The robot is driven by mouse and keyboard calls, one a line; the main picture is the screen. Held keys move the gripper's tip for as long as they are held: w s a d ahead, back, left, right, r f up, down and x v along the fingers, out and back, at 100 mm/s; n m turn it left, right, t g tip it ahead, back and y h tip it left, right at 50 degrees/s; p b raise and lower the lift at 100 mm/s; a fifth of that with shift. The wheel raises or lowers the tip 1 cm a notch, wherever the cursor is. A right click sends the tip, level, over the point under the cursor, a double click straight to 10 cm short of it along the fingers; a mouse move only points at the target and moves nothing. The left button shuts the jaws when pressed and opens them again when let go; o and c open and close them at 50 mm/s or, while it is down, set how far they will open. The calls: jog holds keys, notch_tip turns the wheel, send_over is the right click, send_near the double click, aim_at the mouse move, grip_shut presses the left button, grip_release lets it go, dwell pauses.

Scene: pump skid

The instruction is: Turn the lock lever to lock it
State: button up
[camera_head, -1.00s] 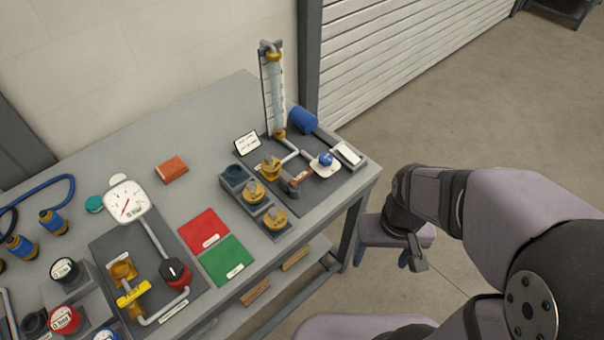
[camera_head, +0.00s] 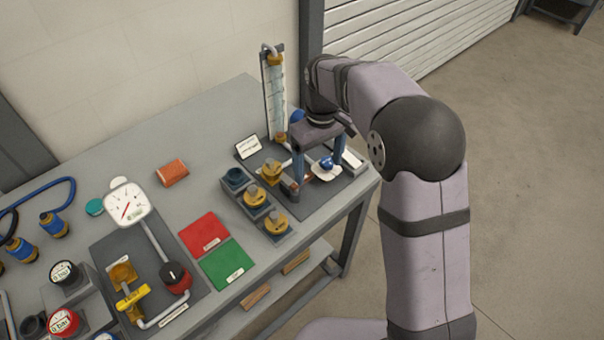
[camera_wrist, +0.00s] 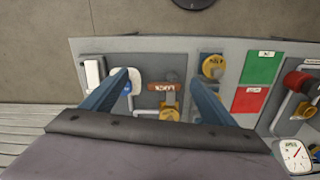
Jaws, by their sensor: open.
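The lock lever (camera_wrist: 161,87) is a brown-orange bar with lettering, lying across the picture in the wrist view. In the camera_head view the lock lever (camera_head: 308,179) is partly hidden by my gripper. A grey piece (camera_wrist: 168,99) and a yellow valve body (camera_wrist: 170,114) sit just below the bar in the wrist view. My gripper (camera_head: 318,172) is open and points down over the right-hand dark panel. In the wrist view the lever lies between the two blue fingers of my gripper (camera_wrist: 159,80), apart from both. I cannot tell the fingers' height above it.
A blue knob on a white plate (camera_head: 326,173) is close beside one finger. A holder with yellow-topped parts (camera_head: 254,195) stands left of the gripper. A clear vertical tube (camera_head: 275,95) rises behind. Red (camera_head: 204,233) and green (camera_head: 228,262) mats lie to the left.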

jog(key=shift+n, duration=0.8)
jog(key=w+a, duration=0.1)
jog(key=a, duration=0.2)
jog(key=w+a, duration=0.1)
jog(key=shift+w+a+f, duration=0.1)
jog(key=shift+w+a, duration=0.05)
jog(key=shift+w, duration=0.2)
jog(key=shift+f+p, duration=1.1)
jog(key=shift+f, duration=2.55)
jog(key=shift+c, duration=0.6)
jog(key=c, duration=0.9)
